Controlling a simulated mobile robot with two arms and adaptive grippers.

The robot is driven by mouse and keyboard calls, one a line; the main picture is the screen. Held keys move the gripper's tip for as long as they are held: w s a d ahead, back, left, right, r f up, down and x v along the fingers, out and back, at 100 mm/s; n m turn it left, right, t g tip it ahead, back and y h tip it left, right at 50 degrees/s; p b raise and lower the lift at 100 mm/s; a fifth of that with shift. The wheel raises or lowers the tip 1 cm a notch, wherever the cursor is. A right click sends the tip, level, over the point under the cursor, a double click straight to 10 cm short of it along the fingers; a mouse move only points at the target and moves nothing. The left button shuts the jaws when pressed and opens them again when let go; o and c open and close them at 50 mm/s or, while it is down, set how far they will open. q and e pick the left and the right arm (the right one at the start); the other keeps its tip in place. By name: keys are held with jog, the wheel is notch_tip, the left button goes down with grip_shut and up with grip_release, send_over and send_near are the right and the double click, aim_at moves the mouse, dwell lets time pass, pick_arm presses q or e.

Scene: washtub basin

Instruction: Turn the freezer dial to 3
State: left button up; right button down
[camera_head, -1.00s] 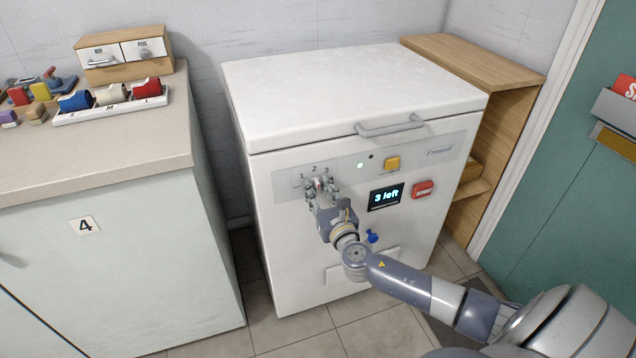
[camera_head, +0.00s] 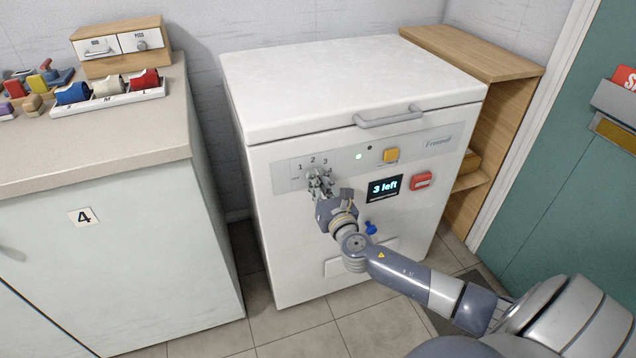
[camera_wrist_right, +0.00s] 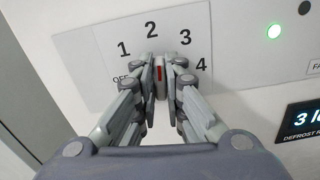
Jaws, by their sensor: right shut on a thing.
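The white chest freezer (camera_head: 350,95) has a grey control panel with a dial marked OFF, 1, 2, 3 and 4. My right gripper (camera_head: 318,184) is at the dial, its fingers closed around it. In the right wrist view, the gripper (camera_wrist_right: 162,75) is shut on the dial (camera_wrist_right: 160,72), whose red mark shows between the fingertips. The mark points up, roughly toward the 2 or just right of it. Most of the dial is hidden by the fingers. My left gripper is not in view.
On the freezer front are a green light (camera_head: 359,156), a yellow button (camera_head: 391,155), a display (camera_head: 384,188) reading "3 left", a red switch (camera_head: 421,180) and a blue valve (camera_head: 371,227). A counter (camera_head: 120,125) stands left, a wooden shelf (camera_head: 480,60) right.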

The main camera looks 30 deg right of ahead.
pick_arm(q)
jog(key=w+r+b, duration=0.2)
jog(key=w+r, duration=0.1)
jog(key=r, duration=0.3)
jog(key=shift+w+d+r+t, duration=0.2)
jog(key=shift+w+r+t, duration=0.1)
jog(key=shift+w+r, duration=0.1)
pick_arm(e)
jog(key=shift+d+m, duration=0.15)
jog(key=shift+m, duration=3.65)
jog(key=c, duration=1.7)
grip_release()
jog(key=v, duration=1.2)
